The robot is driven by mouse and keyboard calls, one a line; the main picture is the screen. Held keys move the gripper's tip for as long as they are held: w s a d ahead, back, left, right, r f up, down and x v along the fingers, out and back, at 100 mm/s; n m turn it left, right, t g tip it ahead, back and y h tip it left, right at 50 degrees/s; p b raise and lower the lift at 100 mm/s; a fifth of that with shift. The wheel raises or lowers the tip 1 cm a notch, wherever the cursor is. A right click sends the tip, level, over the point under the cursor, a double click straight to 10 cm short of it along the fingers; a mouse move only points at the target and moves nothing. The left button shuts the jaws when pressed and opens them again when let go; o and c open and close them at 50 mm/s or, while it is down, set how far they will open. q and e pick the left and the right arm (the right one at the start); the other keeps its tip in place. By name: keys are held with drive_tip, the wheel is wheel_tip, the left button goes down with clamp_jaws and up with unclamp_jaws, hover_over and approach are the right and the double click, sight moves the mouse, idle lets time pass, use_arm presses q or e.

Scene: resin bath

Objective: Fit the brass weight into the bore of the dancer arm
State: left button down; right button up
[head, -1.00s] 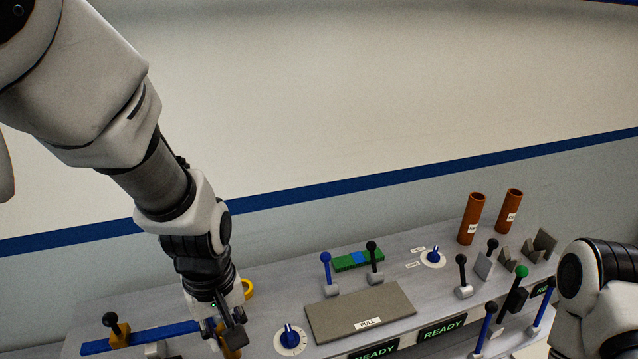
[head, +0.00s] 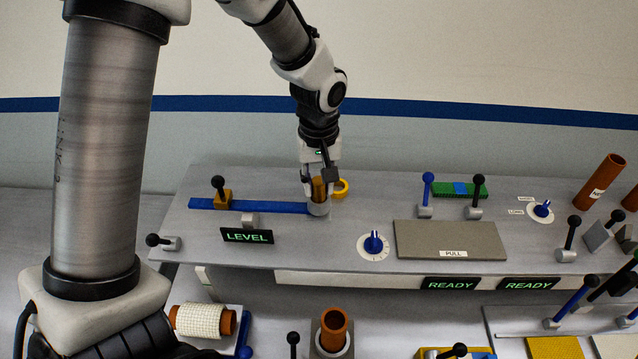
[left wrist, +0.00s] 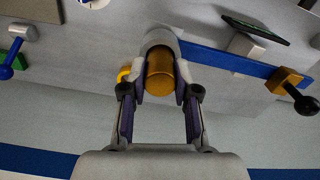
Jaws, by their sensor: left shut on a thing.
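The dancer arm (head: 260,206) is a blue bar lying along the left of the grey panel, with a grey cup (head: 318,208) at its right end. My left gripper (head: 319,181) is shut on the brass weight (head: 319,188), a short upright cylinder, right over the cup. The weight's lower end meets the cup's mouth; I cannot tell how far it is inside. In the left wrist view the weight (left wrist: 160,74) sits between the fingertips (left wrist: 160,88), with the grey cup (left wrist: 160,38) behind it. The bore is hidden. My right gripper is out of view.
A yellow ring (head: 342,188) stands close behind the cup. A brass-coloured block with a black-knobbed lever (head: 220,196) is on the bar's left part. A LEVEL display (head: 247,236) is in front. A blue dial (head: 373,243) and PULL plate (head: 452,240) lie to the right.

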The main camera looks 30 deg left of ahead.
sight(319, 181)
use_arm(q)
drive_tip(key=shift+f, duration=0.1)
drive_tip(key=c, duration=0.9)
unclamp_jaws()
drive_tip(key=shift+s, duration=0.1)
drive_tip(key=shift+o, duration=0.2)
drive_tip(key=shift+r, duration=0.65)
wheel_tip(319, 181, up, 11)
drive_tip(key=b, duration=0.2)
